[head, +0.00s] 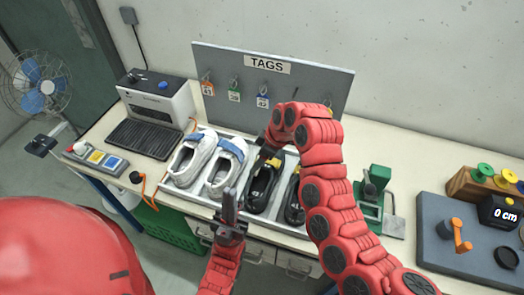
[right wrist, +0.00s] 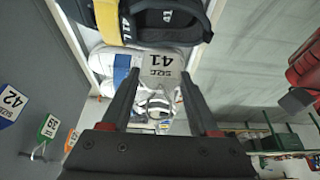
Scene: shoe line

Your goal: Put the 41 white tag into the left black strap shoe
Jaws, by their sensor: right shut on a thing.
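The white 41 tag (right wrist: 158,68) is between the fingertips of my right gripper (right wrist: 160,74), which is shut on it. In the head view, my right gripper (head: 267,154) is mostly hidden by its arm, above the left black strap shoe (head: 259,187). That shoe has a yellow strap and stands right of the white shoes. A black shoe with a yellow strap (right wrist: 108,20) fills the top of the right wrist view, close beyond the tag. My left gripper (head: 229,210) is upright in front of the shoes, and its finger gap is not clear.
White shoes with blue straps (head: 192,158) share the tray (head: 172,192) with the black pair. Behind stands the TAGS board (head: 325,92) with orange, green and blue tags hanging. A green press (head: 371,190) is right of my right arm. A grey machine (head: 160,100) stands left.

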